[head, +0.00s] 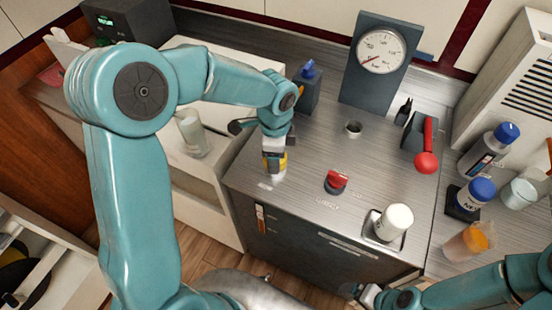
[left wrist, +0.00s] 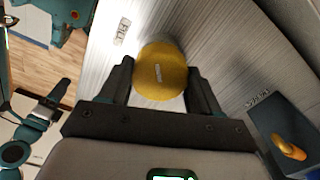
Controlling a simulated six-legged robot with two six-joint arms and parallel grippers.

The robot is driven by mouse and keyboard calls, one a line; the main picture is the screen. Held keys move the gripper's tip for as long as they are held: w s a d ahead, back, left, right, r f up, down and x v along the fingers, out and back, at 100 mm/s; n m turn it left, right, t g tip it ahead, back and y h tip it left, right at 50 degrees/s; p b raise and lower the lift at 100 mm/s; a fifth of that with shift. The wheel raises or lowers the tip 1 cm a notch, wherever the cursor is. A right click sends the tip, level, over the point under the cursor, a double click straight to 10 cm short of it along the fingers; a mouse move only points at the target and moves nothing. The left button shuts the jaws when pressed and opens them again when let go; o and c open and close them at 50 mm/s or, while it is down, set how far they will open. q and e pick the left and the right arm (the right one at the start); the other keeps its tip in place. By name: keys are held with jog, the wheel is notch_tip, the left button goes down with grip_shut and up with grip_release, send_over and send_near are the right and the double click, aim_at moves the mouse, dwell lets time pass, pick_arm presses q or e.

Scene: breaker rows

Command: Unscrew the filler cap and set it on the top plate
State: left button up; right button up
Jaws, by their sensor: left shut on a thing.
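The yellow filler cap (head: 283,161) is at the left front part of the brushed-metal top plate (head: 308,160). My left gripper (head: 274,158) points down and is shut on the cap. In the left wrist view the cap (left wrist: 160,73) is between the two dark fingers, with a pale round neck (left wrist: 166,44) showing just behind it. I cannot tell whether the cap is still threaded on the neck. A small label is printed beside it. My right gripper (head: 369,294) is low at the front, below the plate's edge; its jaws are too small to read.
A red knob (head: 337,181) and a white cylinder (head: 395,221) stand right of the cap. A dial gauge (head: 379,52), a blue-topped box (head: 309,87) and a red-handled lever (head: 426,145) are further back. The plate between cap and gauge has bare room.

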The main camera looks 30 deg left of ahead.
pick_arm(q)
jog(key=shift+r+p, duration=1.65)
jog(key=shift+r, duration=0.6)
